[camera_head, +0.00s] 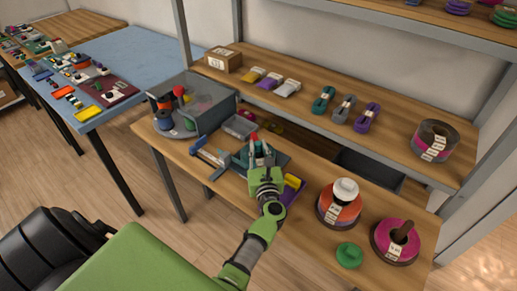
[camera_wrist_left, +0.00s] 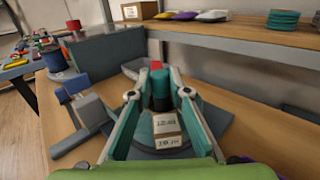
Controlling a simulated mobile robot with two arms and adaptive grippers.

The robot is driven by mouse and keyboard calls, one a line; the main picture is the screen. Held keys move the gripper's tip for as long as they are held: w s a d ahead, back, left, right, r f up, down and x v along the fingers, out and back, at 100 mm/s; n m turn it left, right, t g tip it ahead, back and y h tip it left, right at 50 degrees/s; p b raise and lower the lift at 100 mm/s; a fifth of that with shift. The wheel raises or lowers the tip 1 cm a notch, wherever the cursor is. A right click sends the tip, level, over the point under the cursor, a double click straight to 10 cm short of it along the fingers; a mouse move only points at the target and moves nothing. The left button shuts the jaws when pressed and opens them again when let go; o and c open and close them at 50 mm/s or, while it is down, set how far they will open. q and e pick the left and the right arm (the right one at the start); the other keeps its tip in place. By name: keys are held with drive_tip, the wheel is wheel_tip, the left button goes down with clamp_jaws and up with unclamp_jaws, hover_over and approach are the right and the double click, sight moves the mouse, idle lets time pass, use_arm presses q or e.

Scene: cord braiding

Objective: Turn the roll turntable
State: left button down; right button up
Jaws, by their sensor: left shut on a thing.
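My left gripper (camera_head: 259,150) reaches in over the wooden workbench (camera_head: 160,141). In the left wrist view its two fingers (camera_wrist_left: 163,78) close around a dark upright cylinder (camera_wrist_left: 160,102) with a teal band. A red piece shows at the cylinder's top. A small labelled block (camera_wrist_left: 168,128) sits in front of it, between the fingers. A grey plate (camera_wrist_left: 215,118) lies below. I cannot tell clearly which part is the roll turntable; the fingers hide the cylinder's sides. My right gripper is not in view.
A grey open-sided box (camera_head: 207,103) and a blue-grey clamp-like tool (camera_head: 210,160) lie left of the gripper. An orange roll with a white top (camera_head: 339,205), a magenta spool (camera_head: 394,243) and a green disc (camera_head: 349,255) stand right. A shelf (camera_head: 300,105) with cord bundles runs behind.

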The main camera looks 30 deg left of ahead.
use_arm(q)
drive_tip(key=shift+r, duration=0.1)
drive_tip(key=c, duration=1.9)
unclamp_jaws()
